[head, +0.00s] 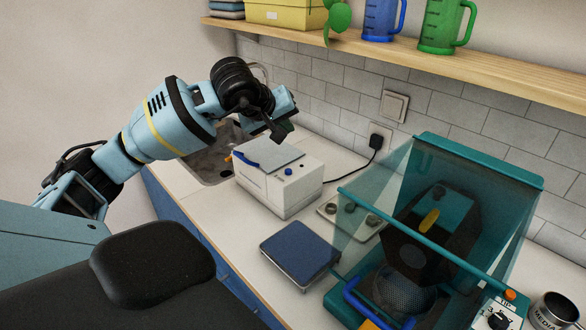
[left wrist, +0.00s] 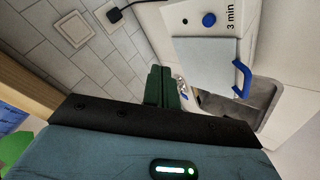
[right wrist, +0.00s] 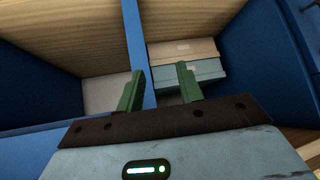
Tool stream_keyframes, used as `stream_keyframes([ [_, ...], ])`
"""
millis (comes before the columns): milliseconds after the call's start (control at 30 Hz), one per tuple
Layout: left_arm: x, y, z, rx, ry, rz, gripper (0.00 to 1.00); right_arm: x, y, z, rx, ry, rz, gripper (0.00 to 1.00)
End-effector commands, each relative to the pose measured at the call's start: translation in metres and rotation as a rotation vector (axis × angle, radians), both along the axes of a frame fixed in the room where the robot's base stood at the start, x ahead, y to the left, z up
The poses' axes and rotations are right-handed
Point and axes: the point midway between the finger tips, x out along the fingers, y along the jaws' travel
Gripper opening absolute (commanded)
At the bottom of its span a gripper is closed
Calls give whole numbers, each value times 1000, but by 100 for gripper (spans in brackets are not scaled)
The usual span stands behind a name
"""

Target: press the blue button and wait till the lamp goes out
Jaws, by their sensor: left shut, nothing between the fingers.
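A white box-shaped device (head: 285,190) stands on the counter, with a grey lid (head: 272,155) and a blue handle. My left gripper (head: 281,134) is shut and empty, above the back of the device and apart from the button. My right gripper (right wrist: 160,88) is open and empty, seen only in the right wrist view.
A dark blue flat pad (head: 300,250) lies in front of the device. A teal see-through hood (head: 440,200) stands to the right, a sink (head: 208,163) to the left. A shelf (head: 400,55) runs above. Boxes (right wrist: 190,70) sit in a blue compartment below my right gripper.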

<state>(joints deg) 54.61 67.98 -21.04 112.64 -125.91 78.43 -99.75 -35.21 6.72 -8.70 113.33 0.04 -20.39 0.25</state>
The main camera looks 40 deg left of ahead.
Motion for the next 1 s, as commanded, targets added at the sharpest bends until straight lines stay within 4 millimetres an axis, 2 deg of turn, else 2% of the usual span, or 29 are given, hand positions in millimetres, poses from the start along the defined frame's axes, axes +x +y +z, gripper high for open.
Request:
stream_keyframes([
  [267,0,-1,-5,-3,3,-1,0,-3,0,-3,0,8,0,36],
  [700,0,-1,-59,-4,11,-1,0,-26,1,-36,2,76,0,36],
  [1000,0,0,-86,-3,7,-1,0,-30,5,-52,9,93,-6,36],
])
